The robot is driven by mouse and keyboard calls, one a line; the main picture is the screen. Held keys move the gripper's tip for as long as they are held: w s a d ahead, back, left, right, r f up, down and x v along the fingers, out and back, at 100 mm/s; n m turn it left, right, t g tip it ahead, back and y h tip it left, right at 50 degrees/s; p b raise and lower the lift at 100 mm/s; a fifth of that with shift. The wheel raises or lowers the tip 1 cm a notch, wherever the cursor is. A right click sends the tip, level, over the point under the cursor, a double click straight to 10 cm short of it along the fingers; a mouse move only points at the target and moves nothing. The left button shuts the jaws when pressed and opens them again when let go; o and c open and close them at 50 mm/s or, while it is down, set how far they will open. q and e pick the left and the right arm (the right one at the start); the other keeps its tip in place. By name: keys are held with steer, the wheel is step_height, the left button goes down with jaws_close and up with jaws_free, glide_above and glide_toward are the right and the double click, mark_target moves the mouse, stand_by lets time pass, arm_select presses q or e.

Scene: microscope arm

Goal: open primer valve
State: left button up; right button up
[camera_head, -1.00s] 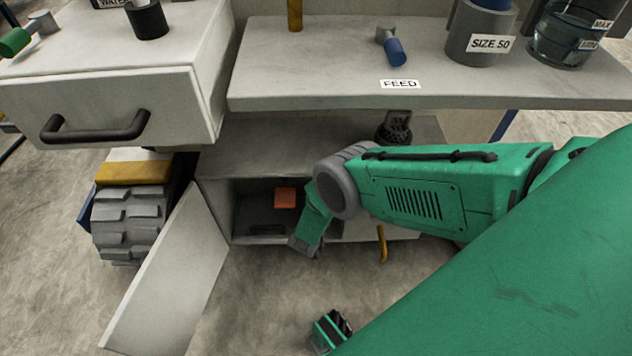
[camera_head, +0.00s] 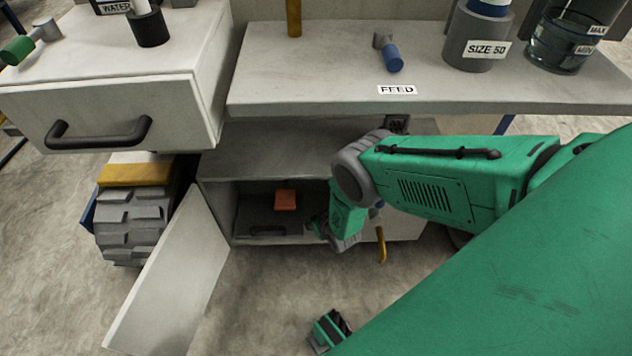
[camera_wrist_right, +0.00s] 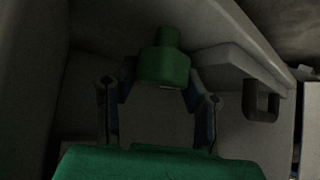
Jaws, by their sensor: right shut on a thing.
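My right gripper (camera_head: 318,230) reaches into the low open compartment under the bench and is partly hidden by my own wrist in the head view. In the right wrist view its two fingers (camera_wrist_right: 160,92) stand on either side of a green knob (camera_wrist_right: 164,66) with a narrower green top, and they are shut on it. I take this knob for the primer valve handle; no label on it can be read. Whether it has turned cannot be told.
The white door (camera_head: 172,275) hangs open left of the compartment. An orange block (camera_head: 285,199) lies inside. An amber hook (camera_head: 381,244) sticks out to the right. Above are the FEED shelf (camera_head: 300,75) with a blue-handled valve (camera_head: 392,58), and a drawer (camera_head: 100,100).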

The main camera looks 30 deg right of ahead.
steer(key=shift+s+a+f+n+y, duration=0.1)
steer(key=shift+s+f+n+y, duration=0.2)
steer(key=shift+s+n, duration=0.15)
steer(key=o, duration=1.1)
steer(key=shift+o, duration=0.3)
steer(key=shift+w+r, duration=0.15)
steer(key=shift+w, duration=0.1)
steer(key=shift+r, duration=0.1)
